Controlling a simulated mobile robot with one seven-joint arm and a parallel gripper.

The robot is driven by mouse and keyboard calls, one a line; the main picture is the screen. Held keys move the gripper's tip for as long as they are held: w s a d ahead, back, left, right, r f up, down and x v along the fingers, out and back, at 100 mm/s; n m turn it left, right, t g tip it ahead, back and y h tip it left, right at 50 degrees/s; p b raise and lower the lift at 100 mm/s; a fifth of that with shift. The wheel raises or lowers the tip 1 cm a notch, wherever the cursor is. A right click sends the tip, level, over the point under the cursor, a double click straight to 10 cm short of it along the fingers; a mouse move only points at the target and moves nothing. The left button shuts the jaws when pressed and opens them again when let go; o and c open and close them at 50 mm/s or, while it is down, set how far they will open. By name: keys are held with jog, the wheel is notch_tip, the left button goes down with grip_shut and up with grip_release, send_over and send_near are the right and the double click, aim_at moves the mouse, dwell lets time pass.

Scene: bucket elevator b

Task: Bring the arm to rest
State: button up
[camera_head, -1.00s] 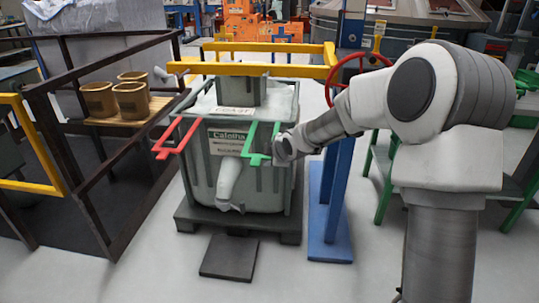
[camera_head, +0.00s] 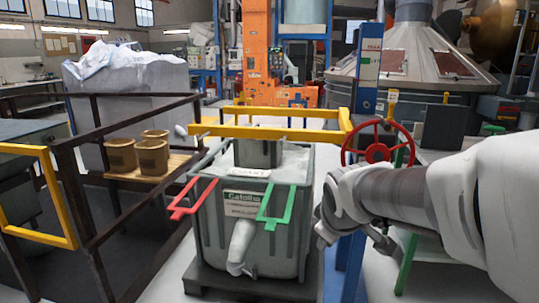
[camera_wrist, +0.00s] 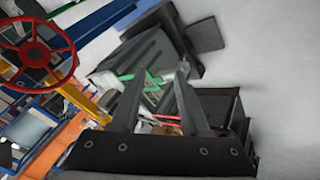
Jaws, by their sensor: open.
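My arm (camera_head: 400,195) reaches in from the right edge of the head view, its forearm roughly level and its wrist bent downward. In the wrist view my gripper (camera_wrist: 158,76) shows two dark fingers standing apart with nothing held between them. Beyond the fingertips is the grey bin (camera_wrist: 140,62), which looks tilted in this view. In the head view the bin (camera_head: 262,235) has a label, a red handle (camera_head: 190,203) and a green handle (camera_head: 277,212), and my wrist is to its right, apart from it.
A red handwheel (camera_head: 376,153) on a blue post is close behind my wrist; it also shows in the wrist view (camera_wrist: 40,55). A yellow bar frame (camera_head: 265,133) crosses above the bin. Dark railings (camera_head: 115,200) and brown pots (camera_head: 152,157) stand at left.

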jog(key=s+d+m+g, duration=0.2)
jog(key=s+m, duration=0.6)
jog(key=s, duration=1.2)
notch_tip(320, 180, up, 20)
jog(key=p, duration=2)
jog(key=shift+s+a+y, duration=0.15)
jog(key=shift+y, duration=0.25)
